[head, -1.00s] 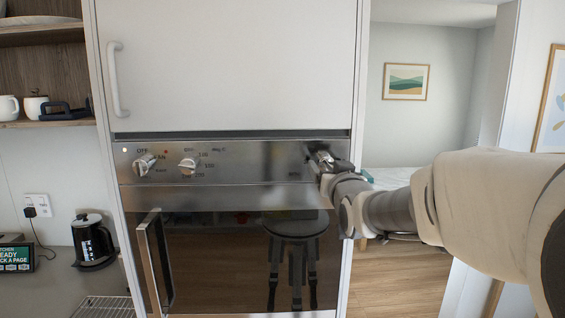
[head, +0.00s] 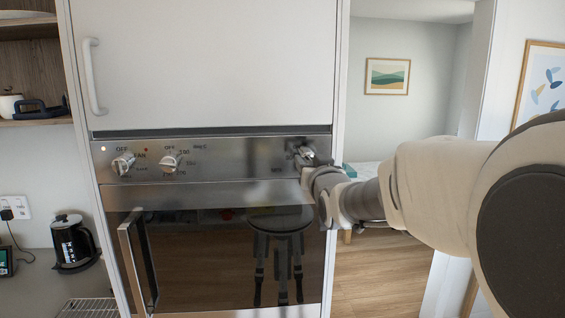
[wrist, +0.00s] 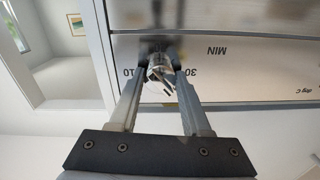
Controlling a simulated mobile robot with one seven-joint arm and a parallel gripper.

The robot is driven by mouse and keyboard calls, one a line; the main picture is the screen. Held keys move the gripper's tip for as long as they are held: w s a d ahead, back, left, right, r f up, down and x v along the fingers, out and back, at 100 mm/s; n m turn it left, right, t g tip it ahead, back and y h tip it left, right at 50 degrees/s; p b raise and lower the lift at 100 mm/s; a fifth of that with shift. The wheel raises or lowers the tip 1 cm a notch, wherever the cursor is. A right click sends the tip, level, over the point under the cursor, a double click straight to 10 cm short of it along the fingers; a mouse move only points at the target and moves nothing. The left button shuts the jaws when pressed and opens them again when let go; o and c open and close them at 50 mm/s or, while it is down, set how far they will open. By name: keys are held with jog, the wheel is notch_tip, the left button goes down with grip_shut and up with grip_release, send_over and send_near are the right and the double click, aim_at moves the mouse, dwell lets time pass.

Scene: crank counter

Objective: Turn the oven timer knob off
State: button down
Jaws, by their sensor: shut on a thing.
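The oven timer knob (wrist: 158,78) is a small metallic knob at the right end of the oven's steel control panel (head: 225,158). The wrist view shows it upside down, with the printed marks 10, 30 and MIN around it. My gripper (wrist: 159,70) is shut on it, with one finger on each side. In the head view my gripper (head: 306,156) meets the panel's right end and hides most of the knob. Which mark the knob points at cannot be told.
Two other knobs, a left one (head: 123,164) and a middle one (head: 169,161), sit on the panel. The oven door handle (head: 133,264) stands out at the lower left. A black kettle (head: 73,243) is on the counter. Open floor (head: 385,275) lies to the right.

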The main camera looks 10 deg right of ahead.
jog(key=shift+f+b, duration=0.1)
jog(key=shift+b, duration=0.4)
jog(key=shift+f+m+b, duration=0.1)
jog(key=shift+m+b, duration=0.6)
jog(key=shift+b, duration=0.1)
jog(key=m+b, duration=0.2)
jog(key=b, duration=0.1)
jog(key=m+b, duration=0.3)
jog(key=m, duration=0.1)
jog(key=shift+r+m+b, duration=0.2)
jog(key=shift+m+b, duration=0.1)
jog(key=shift+c, duration=1.8)
grip_release()
